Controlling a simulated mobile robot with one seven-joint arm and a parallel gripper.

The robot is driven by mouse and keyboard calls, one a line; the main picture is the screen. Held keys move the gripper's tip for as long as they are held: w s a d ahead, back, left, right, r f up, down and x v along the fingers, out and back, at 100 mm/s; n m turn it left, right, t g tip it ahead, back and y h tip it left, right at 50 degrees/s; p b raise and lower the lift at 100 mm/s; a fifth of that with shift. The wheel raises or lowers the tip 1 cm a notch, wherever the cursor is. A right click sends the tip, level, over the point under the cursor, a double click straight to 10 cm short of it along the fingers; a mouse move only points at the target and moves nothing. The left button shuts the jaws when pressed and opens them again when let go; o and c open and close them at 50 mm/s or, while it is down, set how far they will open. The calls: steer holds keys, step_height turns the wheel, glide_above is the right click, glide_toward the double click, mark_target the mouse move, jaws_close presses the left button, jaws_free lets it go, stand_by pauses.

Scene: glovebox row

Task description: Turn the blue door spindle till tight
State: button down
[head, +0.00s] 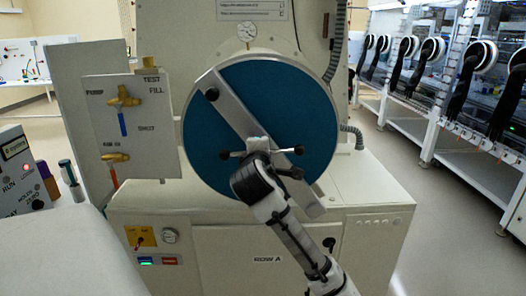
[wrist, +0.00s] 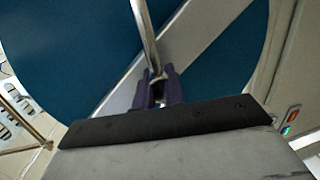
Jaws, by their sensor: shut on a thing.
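The round blue door (head: 285,95) faces me on the cream chamber, crossed by a grey diagonal bar (head: 235,112). The door spindle (head: 277,151) sits at the middle of the bar, with thin metal arms ending in black knobs. My gripper (head: 258,156) is at the spindle and hides part of its hub. In the wrist view the fingers of my gripper (wrist: 158,82) are shut around the lower end of a metal spindle arm (wrist: 146,35). The blue door (wrist: 75,60) and bar (wrist: 195,35) lie behind it. How tight the spindle is cannot be told.
A valve panel (head: 148,150) with yellow valves and blue and red handles stands left of the door. A gauge (head: 247,32) is above it. A cabinet (head: 250,240) is below. Gloveboxes with black gloves (head: 463,85) line the right; the floor (head: 400,180) before them is clear.

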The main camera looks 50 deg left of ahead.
steer(key=m, duration=0.2)
steer(key=m+g+y+p, duration=0.1)
steer(key=m, duration=0.2)
steer(key=shift+f+g, duration=0.1)
steer(key=shift+g, duration=0.2)
steer(key=m+g+y+p, duration=0.1)
steer(key=m, duration=0.4)
steer(key=shift+s+f, duration=0.1)
steer(key=m+y, duration=0.1)
steer(key=m, duration=0.2)
steer(key=m+g+y, duration=0.1)
steer(key=m, duration=0.1)
steer(key=shift+a+m+p, duration=0.1)
steer(key=shift+m+p, duration=0.3)
steer(key=m+y, duration=0.1)
steer(key=m, duration=0.3)
steer(key=shift+s+m, duration=0.1)
steer(key=shift+m, duration=0.5)
steer(key=c, duration=1.6)
jaws_free()
steer(key=shift+o, duration=0.3)
